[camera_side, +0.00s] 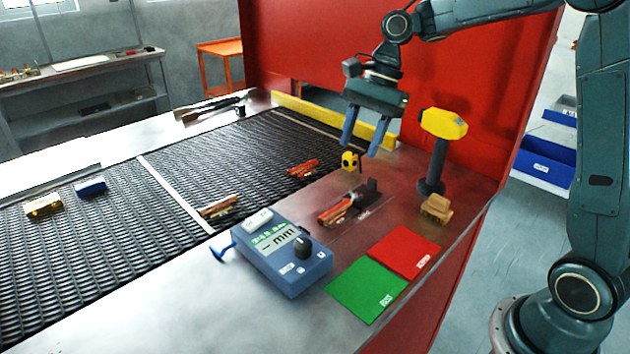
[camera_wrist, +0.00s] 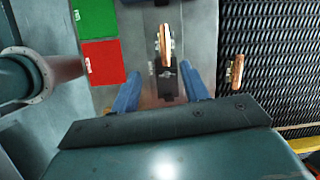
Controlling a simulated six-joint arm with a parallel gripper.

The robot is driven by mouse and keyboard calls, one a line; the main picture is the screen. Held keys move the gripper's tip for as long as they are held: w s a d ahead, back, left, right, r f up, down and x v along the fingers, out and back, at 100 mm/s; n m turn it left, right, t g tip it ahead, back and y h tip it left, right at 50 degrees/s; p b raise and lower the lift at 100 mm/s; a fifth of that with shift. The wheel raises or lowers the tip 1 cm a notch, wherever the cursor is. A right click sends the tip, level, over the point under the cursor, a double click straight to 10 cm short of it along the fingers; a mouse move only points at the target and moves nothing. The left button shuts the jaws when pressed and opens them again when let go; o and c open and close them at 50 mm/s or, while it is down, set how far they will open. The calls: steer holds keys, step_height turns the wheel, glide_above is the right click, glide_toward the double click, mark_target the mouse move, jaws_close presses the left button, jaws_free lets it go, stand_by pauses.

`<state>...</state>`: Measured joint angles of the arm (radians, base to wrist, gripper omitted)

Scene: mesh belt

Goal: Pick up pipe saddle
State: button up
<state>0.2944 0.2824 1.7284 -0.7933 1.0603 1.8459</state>
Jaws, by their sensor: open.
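No piece is clearly marked as the pipe saddle. A narrow copper-orange piece (camera_side: 336,213) lies at a black holder (camera_side: 366,192) on the metal ledge. In the wrist view the copper piece (camera_wrist: 164,45) and the black holder (camera_wrist: 168,82) show ahead of and between my fingers. Two similar copper-brown pieces lie on the mesh belt, one farther back (camera_side: 303,169) and one near the ledge (camera_side: 220,207). I cannot tell which is the saddle. My gripper (camera_side: 360,150) is open and empty, fingers pointing down, above the ledge and apart from these pieces; it also shows in the wrist view (camera_wrist: 161,72).
A yellow-headed mallet (camera_side: 442,124) stands upright to the right, beside tan blocks (camera_side: 436,208). A blue meter (camera_side: 285,262), green mat (camera_side: 366,290) and red mat (camera_side: 404,252) occupy the front ledge. A yellow rail (camera_side: 330,118) edges the belt.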

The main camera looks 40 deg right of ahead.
steer(key=shift+w+d+f+m+g, duration=0.3)
steer(key=shift+w+d+f+m, duration=0.25)
steer(key=shift+w+f+m, duration=0.3)
steer(key=shift+f, duration=0.1)
glide_above(336, 207)
steer(key=d, duration=0.2)
steer(key=f, duration=0.6)
steer(key=shift+s+d+f, duration=0.1)
steer(key=shift+d+f, duration=0.1)
steer(key=shift+f, duration=0.2)
steer(key=shift+a+f, duration=0.2)
steer(key=shift+f, duration=0.35)
steer(key=shift+x, duration=2.55)
steer(key=c, duration=0.8)
